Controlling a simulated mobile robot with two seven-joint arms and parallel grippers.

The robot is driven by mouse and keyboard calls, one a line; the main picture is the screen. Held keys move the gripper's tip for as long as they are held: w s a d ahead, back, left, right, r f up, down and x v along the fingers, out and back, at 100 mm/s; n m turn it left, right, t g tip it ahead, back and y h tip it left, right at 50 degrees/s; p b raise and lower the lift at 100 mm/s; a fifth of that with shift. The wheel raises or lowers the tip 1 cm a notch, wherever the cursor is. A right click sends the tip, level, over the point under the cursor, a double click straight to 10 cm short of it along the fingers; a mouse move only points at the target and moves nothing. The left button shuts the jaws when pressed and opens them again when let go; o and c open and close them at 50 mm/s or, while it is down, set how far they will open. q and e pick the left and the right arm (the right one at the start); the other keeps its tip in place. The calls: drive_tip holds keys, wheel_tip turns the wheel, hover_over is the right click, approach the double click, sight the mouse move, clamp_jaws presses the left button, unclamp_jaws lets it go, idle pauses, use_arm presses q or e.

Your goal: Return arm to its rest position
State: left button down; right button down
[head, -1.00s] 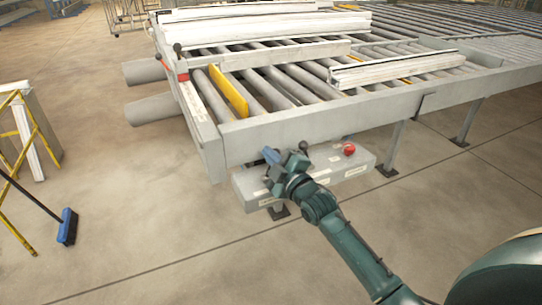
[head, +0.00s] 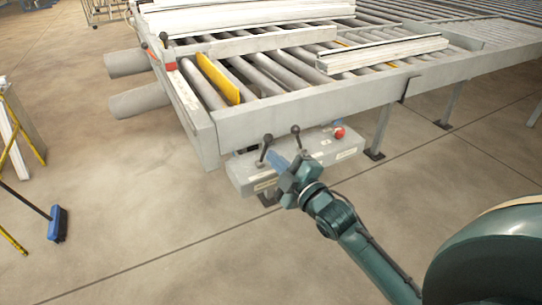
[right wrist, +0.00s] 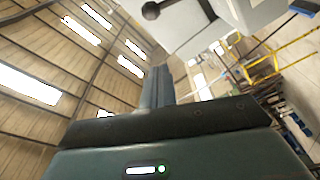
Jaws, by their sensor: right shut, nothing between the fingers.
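My right gripper (head: 275,157) reaches in from the lower right in the head view, its blue fingers together and empty. It is in front of the grey control box (head: 240,178) under the conveyor's near edge. The box carries two black-knobbed levers, a left one (head: 266,141) and a right one (head: 295,131). The fingertips appear close to the left lever; I cannot tell whether they touch. The right wrist view shows the closed fingers (right wrist: 158,86), with a black lever knob (right wrist: 151,10) and part of the grey box (right wrist: 205,25) above them. My left gripper is out of view.
A red button (head: 339,132) sits on the box's right end. The roller conveyor (head: 300,104) with white profiles (head: 385,55) stands above and behind. A blue broom (head: 57,223) and yellow frame (head: 22,130) are at the left. Floor between is clear.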

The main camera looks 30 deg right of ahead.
idle(0.4)
drive_tip(key=s+a+f+m+g, duration=0.4)
drive_tip(key=s+a+f+m, duration=0.1)
drive_tip(key=s+f, duration=0.5)
drive_tip(key=s+a+f+m+g, duration=0.4)
drive_tip(key=s+a+f+m, duration=0.2)
drive_tip(key=s+f, duration=0.5)
drive_tip(key=shift+s+d, duration=0.1)
drive_tip(key=shift+s, duration=0.1)
